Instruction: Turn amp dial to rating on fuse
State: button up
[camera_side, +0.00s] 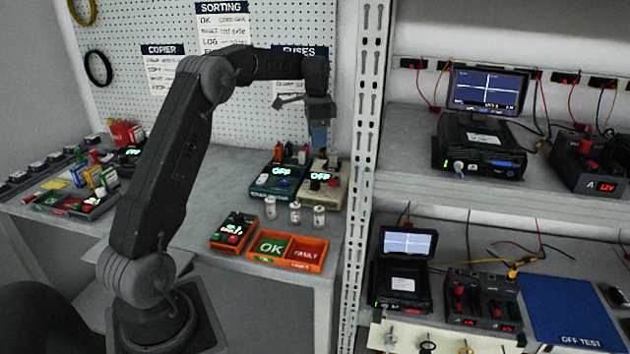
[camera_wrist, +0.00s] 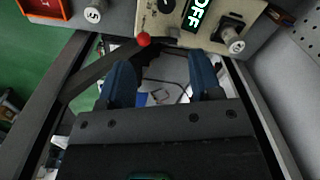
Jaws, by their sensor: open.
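My gripper (camera_side: 318,132) is open and empty above the back of a beige box (camera_side: 334,193) with a lit OFF display (camera_side: 320,176). In the wrist view, the blue fingertips of my gripper (camera_wrist: 162,80) are spread, with nothing between them. The beige box (camera_wrist: 262,16) is at the top of that view, beyond the fingertips. I cannot read any dial setting.
A teal box (camera_side: 270,186) with an OFF display stands left of the beige one. An orange OK/FAULT tray (camera_side: 288,262) and a small orange-edged box (camera_side: 234,232) are near the bench front. A perforated metal upright (camera_side: 364,150) closes off the right side.

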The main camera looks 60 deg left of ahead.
aim_at(315, 182)
jog(key=f, duration=0.5)
jog(key=a+f, duration=0.1)
jog(key=f, duration=0.9)
jog(key=shift+w+a, duration=0.1)
jog(key=shift+a, duration=0.1)
jog(key=shift+c, duration=0.3)
jog(key=shift+r, duration=0.1)
jog(key=c, duration=0.9)
jog(key=shift+o, duration=0.2)
